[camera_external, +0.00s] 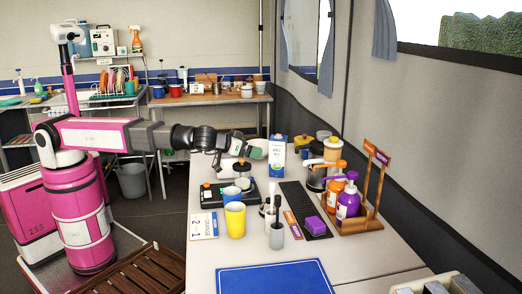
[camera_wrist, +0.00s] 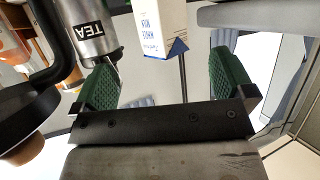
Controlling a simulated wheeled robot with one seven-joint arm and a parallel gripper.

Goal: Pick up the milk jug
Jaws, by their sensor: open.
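A white and blue milk carton (camera_external: 277,156) stands upright toward the back of the white table. It also shows in the wrist view (camera_wrist: 160,24), upside down at the top, with lettering on its side. It is the only thing I can make out as a milk container; I cannot tell whether another vessel is the milk jug. My gripper (camera_external: 249,150) reaches over the table from the left, just left of the carton. Its green-padded fingers stand apart and empty in the wrist view (camera_wrist: 166,78), with the carton beyond them.
A steel TEA canister (camera_wrist: 88,28) is close by at the wrist view's upper left. A yellow cup (camera_external: 235,221), a grey cup (camera_external: 277,236) and a blue mat (camera_external: 272,278) are nearer. A wooden caddy (camera_external: 362,221) with bottles stands right.

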